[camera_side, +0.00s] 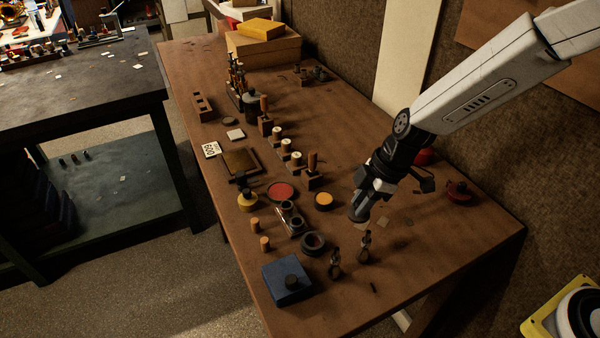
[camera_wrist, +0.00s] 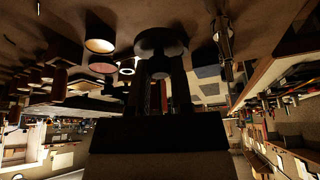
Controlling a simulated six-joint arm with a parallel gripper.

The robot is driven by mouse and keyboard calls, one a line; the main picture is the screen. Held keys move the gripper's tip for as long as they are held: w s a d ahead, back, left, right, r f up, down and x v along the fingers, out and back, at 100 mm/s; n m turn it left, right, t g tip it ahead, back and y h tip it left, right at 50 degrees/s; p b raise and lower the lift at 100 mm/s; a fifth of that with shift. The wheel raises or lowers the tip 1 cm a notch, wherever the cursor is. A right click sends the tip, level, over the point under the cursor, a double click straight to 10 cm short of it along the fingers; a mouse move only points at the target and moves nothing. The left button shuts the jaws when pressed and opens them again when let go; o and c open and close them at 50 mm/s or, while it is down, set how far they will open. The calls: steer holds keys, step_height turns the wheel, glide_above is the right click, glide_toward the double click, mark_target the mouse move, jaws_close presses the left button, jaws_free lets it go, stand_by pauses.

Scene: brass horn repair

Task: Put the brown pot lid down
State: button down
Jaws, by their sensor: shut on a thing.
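My gripper (camera_side: 364,200) hangs over the right half of the brown workbench, pointing down and tilted. It is shut on a dark round lid (camera_side: 357,215), seen nearly edge-on in the side view. In the wrist view the lid (camera_wrist: 162,40) is a dark disc with its knob between my two fingers (camera_wrist: 165,92). Its brown colour is hard to tell in this light. The lid appears to be above the bench top, but the exact gap cannot be told.
Open pots with red (camera_side: 281,191) and yellow (camera_side: 323,199) contents stand left of my gripper, and a dark round pot (camera_side: 312,242) is nearer the front. A blue block (camera_side: 287,281) is at the front. Bare bench (camera_side: 440,235) lies to the right.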

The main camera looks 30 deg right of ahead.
mark_target(339, 227)
steer(key=shift+w+a+f, duration=0.2)
steer(key=shift+w+f, duration=0.4)
steer(key=shift+f, duration=0.15)
steer(key=shift+w+a+f, duration=0.15)
steer(key=shift+w+f, duration=0.4)
steer(key=shift+f, duration=0.15)
steer(key=shift+w+f, duration=0.1)
steer(key=shift+w+f, duration=0.1)
steer(key=shift+f, duration=0.1)
steer(key=shift+w+a+f, duration=0.1)
steer(key=shift+f, duration=1.45)
steer(key=shift+f, duration=0.1)
steer(key=c, duration=0.5)
jaws_free()
